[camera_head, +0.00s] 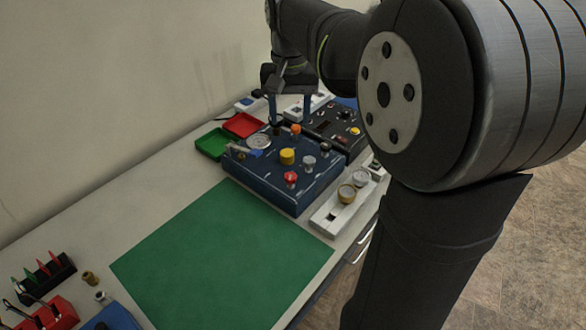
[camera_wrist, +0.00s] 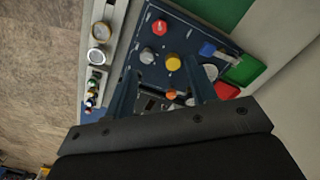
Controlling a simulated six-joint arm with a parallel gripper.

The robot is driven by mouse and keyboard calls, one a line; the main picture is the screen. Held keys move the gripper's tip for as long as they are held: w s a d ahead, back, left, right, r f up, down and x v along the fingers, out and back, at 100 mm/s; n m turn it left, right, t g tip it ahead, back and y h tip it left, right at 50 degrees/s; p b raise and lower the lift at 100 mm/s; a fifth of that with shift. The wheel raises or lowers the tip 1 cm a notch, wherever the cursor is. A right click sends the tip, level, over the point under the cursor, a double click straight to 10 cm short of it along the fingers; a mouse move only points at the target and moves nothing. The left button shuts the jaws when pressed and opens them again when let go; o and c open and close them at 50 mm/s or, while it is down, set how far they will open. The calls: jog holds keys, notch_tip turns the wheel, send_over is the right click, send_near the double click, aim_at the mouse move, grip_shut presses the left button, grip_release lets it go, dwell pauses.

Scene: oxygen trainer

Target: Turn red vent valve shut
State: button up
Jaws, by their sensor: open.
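The red valve knob (camera_head: 291,178) stands on the near edge of the dark blue panel (camera_head: 262,187). It also shows at the top of the wrist view (camera_wrist: 159,27). My gripper (camera_head: 290,118) is open and empty, its two blue fingers pointing down over the far part of the panel. In the wrist view, the fingertips (camera_wrist: 160,64) are spread apart, and the red knob lies beyond them, not between them. The gripper is apart from the red knob.
Near the red knob stand a yellow knob (camera_head: 287,157), a grey knob (camera_head: 308,161) and an orange knob (camera_head: 295,129). A dial gauge (camera_head: 259,141) is at the panel's back. A green mat (camera_head: 222,258) lies clear in front. Red (camera_head: 243,125) and green (camera_head: 213,144) trays sit behind.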

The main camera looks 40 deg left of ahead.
jog(key=n, duration=0.7)
send_near(291, 176)
notch_tip(291, 176, down, 8)
jog(key=shift+a+f, duration=0.1)
jog(key=shift+f, duration=0.15)
jog(key=c, duration=1)
